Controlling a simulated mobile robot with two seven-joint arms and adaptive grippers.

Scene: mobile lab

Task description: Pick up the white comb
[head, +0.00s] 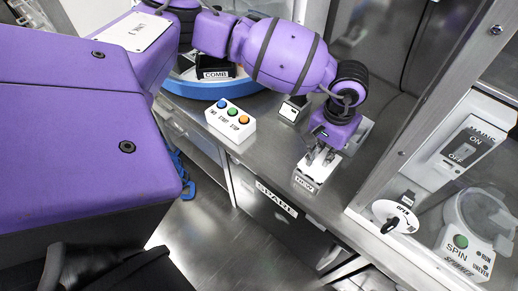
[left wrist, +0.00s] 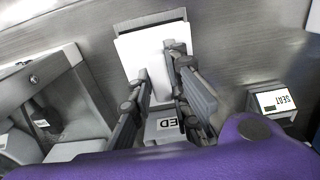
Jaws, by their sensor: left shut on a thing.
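My left gripper (head: 320,153) is at the front edge of the steel bench, pointing down by a small labelled holder (head: 306,181). The holder's label, ending in "ED" (left wrist: 166,123), shows just below the white piece. Whether the piece touches the holder I cannot tell. A black holder labelled COMB (head: 215,74) stands further back, partly behind my arm. My right gripper is not in view.
A small block labelled SEAT (left wrist: 275,100) is close by. A blue round rim (head: 195,88) lies behind. A glass-fronted cabinet with a SPIN device (head: 466,246) is at right.

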